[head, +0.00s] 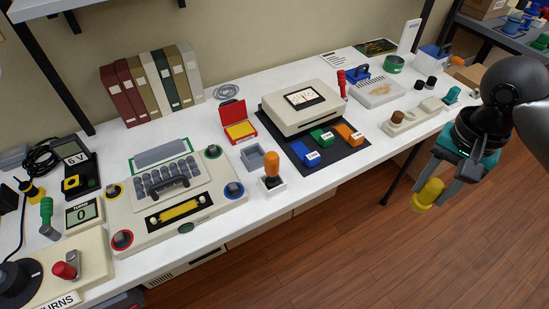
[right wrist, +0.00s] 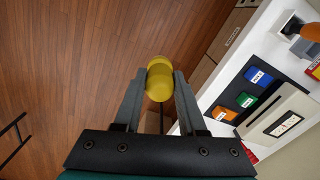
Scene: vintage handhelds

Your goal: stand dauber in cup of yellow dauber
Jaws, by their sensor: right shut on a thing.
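My right gripper (head: 429,196) is shut on the yellow dauber (head: 427,194). It holds the dauber tilted in the air over the wooden floor, off the front edge of the table. The yellow dauber (right wrist: 159,84) also shows between the fingers of the right gripper (right wrist: 159,78) in the right wrist view. An orange dauber (head: 272,166) stands upright in a small white cup (head: 272,189) at the table's front. A small grey square cup (head: 252,160) beside it looks empty. No label tells me which cup belongs to the yellow dauber. My left gripper is out of view.
A dark mat (head: 320,168) bears blue, green and orange blocks by a beige device (head: 302,106). A red box with a yellow pad (head: 238,130) stands behind the grey cup. A keyed machine (head: 170,210) fills the left. Small parts crowd the table's right end.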

